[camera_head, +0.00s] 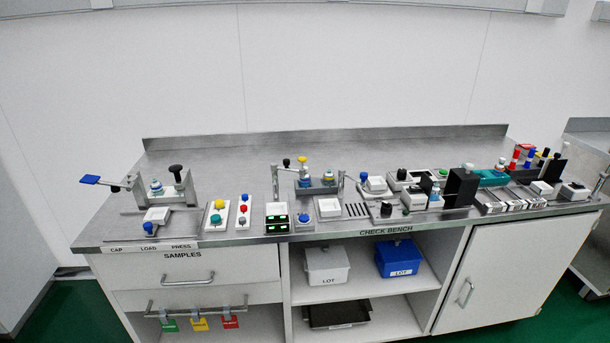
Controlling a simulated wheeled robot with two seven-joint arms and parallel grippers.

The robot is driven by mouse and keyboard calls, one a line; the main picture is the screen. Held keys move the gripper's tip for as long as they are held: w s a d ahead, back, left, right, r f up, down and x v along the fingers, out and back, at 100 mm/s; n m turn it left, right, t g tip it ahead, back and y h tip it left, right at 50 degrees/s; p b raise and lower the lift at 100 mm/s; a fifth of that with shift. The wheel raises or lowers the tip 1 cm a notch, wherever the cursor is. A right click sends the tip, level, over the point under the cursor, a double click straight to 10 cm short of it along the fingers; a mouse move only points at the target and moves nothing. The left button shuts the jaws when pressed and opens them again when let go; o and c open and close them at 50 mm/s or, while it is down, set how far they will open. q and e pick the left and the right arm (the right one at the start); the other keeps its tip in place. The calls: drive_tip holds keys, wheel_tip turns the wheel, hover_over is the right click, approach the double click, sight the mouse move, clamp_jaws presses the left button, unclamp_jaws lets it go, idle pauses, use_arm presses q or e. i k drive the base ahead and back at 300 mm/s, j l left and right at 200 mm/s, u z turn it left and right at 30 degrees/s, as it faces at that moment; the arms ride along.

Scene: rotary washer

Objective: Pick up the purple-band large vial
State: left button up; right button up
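A group of upright vial-like items with coloured bands stands at the right end of the steel bench (330,150). Among them are a red-banded one (514,158) and a blue-banded one (530,157). Dark-topped items stand just right of these, partly overlapping. The pieces are too small for me to tell which one has a purple band. Neither of my grippers is in view.
Small fixtures line the bench front: a press station (158,188) at left, button blocks (243,208), and a black upright block (461,187). Below are a white bin (326,264) and a blue bin (397,258). The rear bench strip is mostly clear.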

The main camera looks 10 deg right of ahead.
sight(304, 182)
drive_tip(key=i+l+u, duration=0.45)
drive_tip(key=i+l, duration=0.15)
drive_tip(key=i+l+u, duration=0.4)
drive_tip(key=i+l, duration=0.2)
drive_tip(key=l, duration=0.25)
